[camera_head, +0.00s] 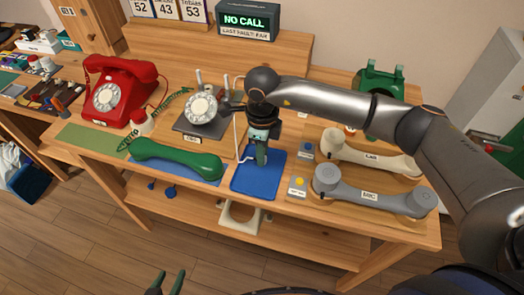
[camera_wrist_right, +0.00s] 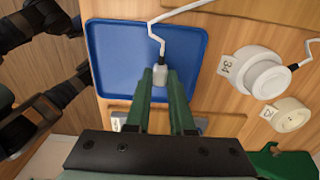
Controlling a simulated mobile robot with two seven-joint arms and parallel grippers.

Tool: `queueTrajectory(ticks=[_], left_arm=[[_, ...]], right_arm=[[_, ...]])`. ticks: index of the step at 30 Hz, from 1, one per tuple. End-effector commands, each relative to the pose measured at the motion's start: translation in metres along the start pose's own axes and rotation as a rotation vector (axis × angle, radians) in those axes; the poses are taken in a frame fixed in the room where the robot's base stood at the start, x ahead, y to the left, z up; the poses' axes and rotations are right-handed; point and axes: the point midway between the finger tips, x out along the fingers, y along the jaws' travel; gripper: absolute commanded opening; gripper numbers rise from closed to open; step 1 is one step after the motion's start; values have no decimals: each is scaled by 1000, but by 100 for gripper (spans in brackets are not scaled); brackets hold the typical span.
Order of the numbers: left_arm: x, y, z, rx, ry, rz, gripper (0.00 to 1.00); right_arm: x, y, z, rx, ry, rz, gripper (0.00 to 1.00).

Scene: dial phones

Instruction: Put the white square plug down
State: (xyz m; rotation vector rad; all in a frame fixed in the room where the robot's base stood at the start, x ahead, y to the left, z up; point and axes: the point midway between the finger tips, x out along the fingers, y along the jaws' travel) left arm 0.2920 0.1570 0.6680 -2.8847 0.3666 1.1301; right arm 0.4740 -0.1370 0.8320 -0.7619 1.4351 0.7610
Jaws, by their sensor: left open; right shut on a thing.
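The white square plug (camera_wrist_right: 162,76) is between the green fingertips of my right gripper (camera_wrist_right: 161,84), which is shut on it over the blue tray (camera_wrist_right: 110,50). A white cable (camera_wrist_right: 155,35) runs from the plug past the tray's edge. In the head view my right gripper (camera_head: 261,156) points down at the blue tray (camera_head: 247,184) at the table's front; the plug is hidden there. I cannot tell whether the plug touches the tray. My left gripper (camera_head: 166,284) is open and empty, low in front of the table.
A green handset (camera_head: 178,160) lies left of the tray. A grey handset (camera_head: 370,193) and a cream handset (camera_head: 368,155) lie to the right. A dial unit (camera_head: 200,108) and a red phone (camera_head: 117,92) stand behind. Beside the tray are small button boxes (camera_head: 298,186).

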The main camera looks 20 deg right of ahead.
Motion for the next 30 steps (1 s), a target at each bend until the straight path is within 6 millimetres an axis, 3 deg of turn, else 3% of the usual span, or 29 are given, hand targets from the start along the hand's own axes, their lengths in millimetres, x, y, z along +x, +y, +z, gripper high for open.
queueTrajectory(ticks=[9, 10, 17, 25, 30], left_arm=[[4, -1, 4, -1, -1, -2, 50], [2, -1, 3, -1, -3, -1, 50], [3, 0, 1, -1, -2, -1, 50], [3, 0, -2, 0, 3, 0, 50], [2, 0, -4, 0, 8, 0, 50]], right_arm=[[4, 0, 1, 0, -1, -1, 0], [2, 0, 1, 0, -1, -1, 24], [2, 0, 1, 0, -1, -1, 50], [1, 0, 1, 0, -1, -1, 51], [-15, -1, 2, -1, -5, -4, 51]])
